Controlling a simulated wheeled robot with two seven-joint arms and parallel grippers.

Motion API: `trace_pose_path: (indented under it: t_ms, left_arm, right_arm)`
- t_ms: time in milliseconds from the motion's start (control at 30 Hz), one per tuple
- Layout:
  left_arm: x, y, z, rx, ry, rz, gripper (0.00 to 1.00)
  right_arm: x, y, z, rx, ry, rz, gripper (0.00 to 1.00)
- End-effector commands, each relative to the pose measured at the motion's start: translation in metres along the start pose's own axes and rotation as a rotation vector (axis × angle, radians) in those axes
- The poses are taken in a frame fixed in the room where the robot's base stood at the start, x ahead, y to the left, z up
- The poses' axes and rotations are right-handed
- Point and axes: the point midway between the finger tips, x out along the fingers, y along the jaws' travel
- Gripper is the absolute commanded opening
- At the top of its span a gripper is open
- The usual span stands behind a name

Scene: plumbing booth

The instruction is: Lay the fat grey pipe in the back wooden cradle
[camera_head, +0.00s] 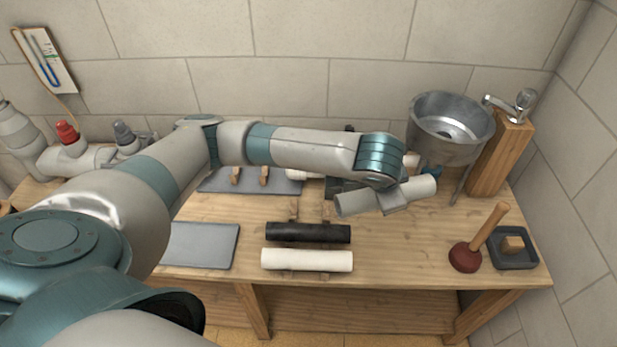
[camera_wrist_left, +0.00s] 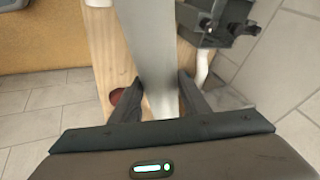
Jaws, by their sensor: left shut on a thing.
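My left gripper (camera_head: 393,198) is shut on the fat grey pipe (camera_head: 357,203). It holds the pipe tilted over the right part of the bench, its right end higher in the head view. In the left wrist view, the grey pipe (camera_wrist_left: 150,45) runs between the two fingers (camera_wrist_left: 158,98). Wooden cradle pieces (camera_head: 295,209) stand just behind the black pipe, with nothing on their visible part. Further back, two more wooden pieces (camera_head: 236,175) stand on a grey mat, partly hidden by my arm. I cannot tell which are the back cradle. My right gripper is not in view.
A black pipe (camera_head: 308,232) and a white pipe (camera_head: 306,260) lie at the front middle. A plunger (camera_head: 466,256), a dark tray (camera_head: 513,258) and a metal basin (camera_head: 450,125) stand at the right. A grey plate (camera_head: 203,246) lies at left. Bare bench lies right of the pipes.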

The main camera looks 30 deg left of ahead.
Motion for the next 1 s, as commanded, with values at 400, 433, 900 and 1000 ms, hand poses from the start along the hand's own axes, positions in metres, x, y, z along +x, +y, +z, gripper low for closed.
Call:
trace_pose_path:
  t_ms: [400, 433, 900, 1000]
  left_arm:
    - [0.045, -0.054, 0.062, 0.171, 0.06, 0.003, 0.17]
    - [0.048, -0.058, 0.068, 0.181, 0.064, 0.002, 0.17]
    - [0.077, -0.107, 0.164, 0.305, 0.122, -0.008, 0.17]
    - [0.079, -0.112, 0.173, 0.317, 0.129, -0.009, 0.17]
  right_arm:
    - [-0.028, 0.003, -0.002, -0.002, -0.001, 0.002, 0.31]
    - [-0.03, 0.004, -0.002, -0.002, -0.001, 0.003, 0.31]
    - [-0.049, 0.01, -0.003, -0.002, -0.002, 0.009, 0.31]
    - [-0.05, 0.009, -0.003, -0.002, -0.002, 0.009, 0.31]
